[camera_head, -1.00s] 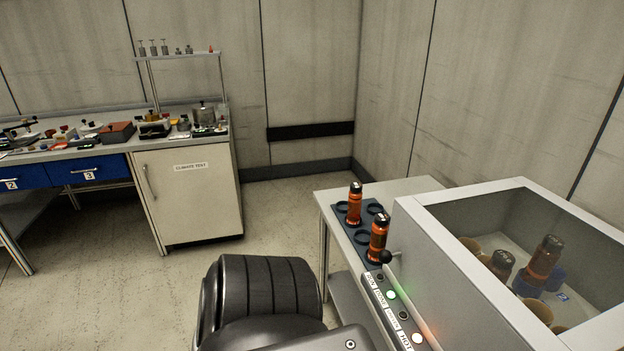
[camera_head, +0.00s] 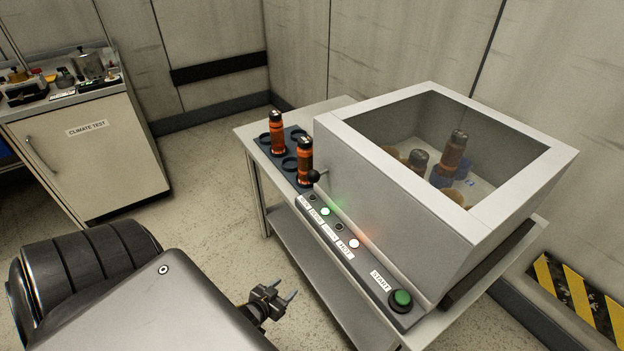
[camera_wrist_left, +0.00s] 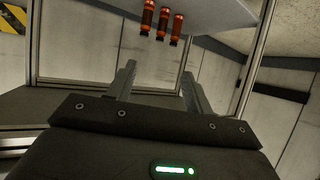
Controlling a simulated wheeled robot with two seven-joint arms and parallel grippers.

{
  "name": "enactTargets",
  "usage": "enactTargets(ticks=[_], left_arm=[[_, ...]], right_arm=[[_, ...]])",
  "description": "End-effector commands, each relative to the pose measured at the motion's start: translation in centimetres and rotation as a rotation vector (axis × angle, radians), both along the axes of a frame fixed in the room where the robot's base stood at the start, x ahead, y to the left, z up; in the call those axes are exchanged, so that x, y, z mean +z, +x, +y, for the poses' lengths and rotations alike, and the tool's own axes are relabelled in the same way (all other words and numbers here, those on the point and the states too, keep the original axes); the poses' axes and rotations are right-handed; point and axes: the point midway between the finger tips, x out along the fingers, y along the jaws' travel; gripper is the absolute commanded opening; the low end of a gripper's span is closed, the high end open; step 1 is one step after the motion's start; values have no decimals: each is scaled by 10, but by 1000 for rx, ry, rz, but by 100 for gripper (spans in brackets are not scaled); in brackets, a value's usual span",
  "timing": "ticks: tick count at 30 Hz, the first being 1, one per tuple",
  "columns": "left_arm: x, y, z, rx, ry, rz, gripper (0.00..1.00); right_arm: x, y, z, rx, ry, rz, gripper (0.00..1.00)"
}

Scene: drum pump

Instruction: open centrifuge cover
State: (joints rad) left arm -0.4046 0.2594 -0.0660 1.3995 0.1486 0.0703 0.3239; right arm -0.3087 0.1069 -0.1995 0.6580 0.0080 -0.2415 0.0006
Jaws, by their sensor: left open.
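The centrifuge (camera_head: 400,215) is a grey box on a table at the right in the head view. Its cover (camera_head: 560,152), a pale frame around a clear window, is shut. A black ball-ended lever (camera_head: 314,176) sticks out at the box's left front edge. My left gripper (camera_head: 284,292) is open and empty, in front of and left of the centrifuge, apart from it. The two spread fingers also show in the left wrist view (camera_wrist_left: 158,72), with nothing between them. My right gripper is not in view.
Two orange-black cylinders (camera_head: 277,135) stand in a dark rack left of the box; more show through the window. The front panel has lit lamps and a green START button (camera_head: 401,298). A climate-test cabinet (camera_head: 92,165) stands at the left. Floor between is clear.

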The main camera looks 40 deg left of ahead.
Motion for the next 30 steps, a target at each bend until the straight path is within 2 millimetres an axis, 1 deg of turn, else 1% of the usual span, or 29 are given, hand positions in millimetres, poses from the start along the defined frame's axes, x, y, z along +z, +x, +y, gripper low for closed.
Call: enactTargets(ticks=[1, 2, 3, 5, 6, 9, 12, 15, 19, 22, 26, 30], left_arm=[[51, 25, 8, 1, -19, -150, 51], [82, 36, 11, 0, -32, -235, 51], [122, 47, 13, -6, -52, -340, 51], [178, 57, 14, -22, -80, -482, 51], [211, 60, 14, -36, -99, -565, 51], [276, 59, 10, -71, -138, -723, 51], [316, 55, 6, -99, -165, -820, 51], [335, 52, 4, -113, -177, -864, 51], [340, 52, 3, -116, -181, -874, 51], [342, 58, 3, -116, -180, -874, 51], [351, 75, 3, -117, -178, -876, 51], [361, 101, 3, -117, -178, -874, 51]], right_arm=[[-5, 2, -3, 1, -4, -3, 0], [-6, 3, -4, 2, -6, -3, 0], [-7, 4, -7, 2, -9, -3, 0], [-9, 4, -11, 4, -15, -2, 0], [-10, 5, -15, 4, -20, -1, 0], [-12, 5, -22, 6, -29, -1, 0], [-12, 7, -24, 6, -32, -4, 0], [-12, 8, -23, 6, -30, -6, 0], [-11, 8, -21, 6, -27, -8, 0], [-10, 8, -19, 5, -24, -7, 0], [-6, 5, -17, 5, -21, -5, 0], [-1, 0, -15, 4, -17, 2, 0]])
